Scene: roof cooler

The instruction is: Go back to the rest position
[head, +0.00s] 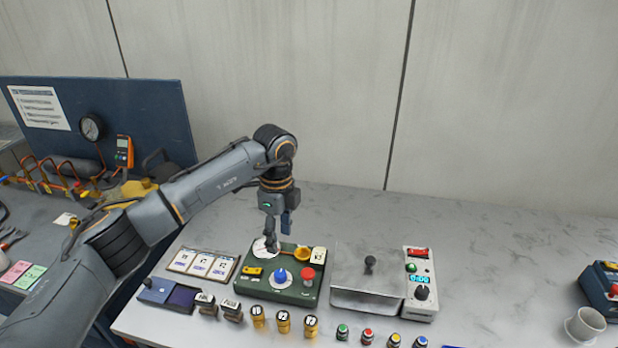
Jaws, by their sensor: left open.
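My left arm comes in from the left, and its left gripper (271,243) points down over the back left part of a green device (297,293). The jaws are open, close above or at a round white plate (262,248) on that device. I cannot tell whether the fingers touch it. The device also carries a blue knob (281,277), a red button (307,273) and a yellow ring-like part (303,253). My right gripper is not in view.
A metal box with a lid (368,273) and control panel (420,285) stands right of the device. Stamps, several yellow cylinders (283,321) and small knobs line the front. A white cup (586,325) is at far right. The back right table (500,240) is clear.

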